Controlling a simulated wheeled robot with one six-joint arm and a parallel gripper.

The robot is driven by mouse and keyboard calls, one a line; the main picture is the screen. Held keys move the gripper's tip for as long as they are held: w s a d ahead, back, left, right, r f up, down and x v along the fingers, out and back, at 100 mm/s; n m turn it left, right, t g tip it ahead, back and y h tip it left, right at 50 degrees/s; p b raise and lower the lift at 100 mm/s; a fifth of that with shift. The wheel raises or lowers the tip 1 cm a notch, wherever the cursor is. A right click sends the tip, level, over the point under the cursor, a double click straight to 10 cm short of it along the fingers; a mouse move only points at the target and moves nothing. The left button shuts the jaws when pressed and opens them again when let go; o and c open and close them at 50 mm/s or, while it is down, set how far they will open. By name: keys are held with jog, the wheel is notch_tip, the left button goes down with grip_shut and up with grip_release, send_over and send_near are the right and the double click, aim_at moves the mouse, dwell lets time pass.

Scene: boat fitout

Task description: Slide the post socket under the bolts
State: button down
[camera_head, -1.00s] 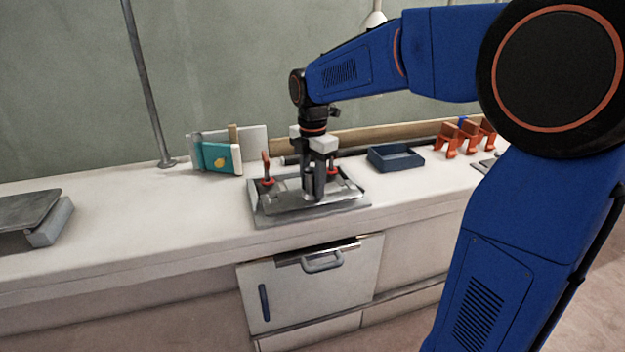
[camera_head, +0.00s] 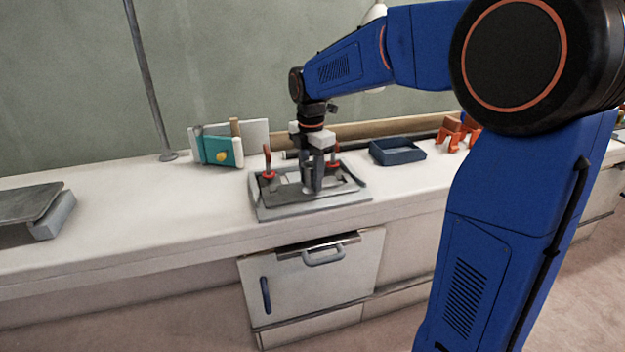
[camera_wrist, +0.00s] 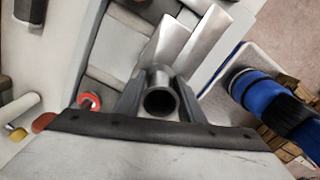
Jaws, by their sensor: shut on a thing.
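My gripper (camera_head: 312,182) points down over a grey metal fixture plate (camera_head: 312,210) on the white counter. In the wrist view its jaws (camera_wrist: 160,105) are shut on the post socket (camera_wrist: 159,101), a dark grey tube with a round open bore. Its lower end and base are hard to make out in the head view. Two red-handled pieces stand on the fixture, one at the left (camera_head: 268,165) and one behind the gripper at the right (camera_head: 333,162). A red ring also shows in the wrist view (camera_wrist: 88,101). I cannot make out the bolts or whether the socket touches them.
A blue-grey open tray (camera_head: 397,152) and orange brackets (camera_head: 455,135) stand to the right. A teal box (camera_head: 220,152) stands at the back left, near a thin grey pole (camera_head: 148,80). A grey slab lies far left (camera_head: 30,208). The counter between is clear.

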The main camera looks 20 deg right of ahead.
jog(key=shift+w, duration=3.85)
